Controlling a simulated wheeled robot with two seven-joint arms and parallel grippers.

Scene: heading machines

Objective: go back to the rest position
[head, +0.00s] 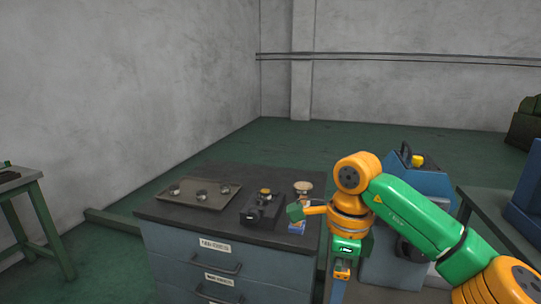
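My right arm comes in from the lower right, with green and orange links, and bends down beside the right end of the workbench. Its gripper (342,272) points downward below the green wrist part, just off the bench's right side. The fingers are too small to tell whether they are open or shut. My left gripper is not in view.
The dark-topped drawer bench (170,212) carries a tray (205,200) with several round metal parts, a black device (262,212) with a yellowish top, and a round-topped item (303,187). A blue machine (420,178) stands behind my arm. A green-legged table (42,215) is at left, another table (490,208) at right. Green floor beyond is clear.

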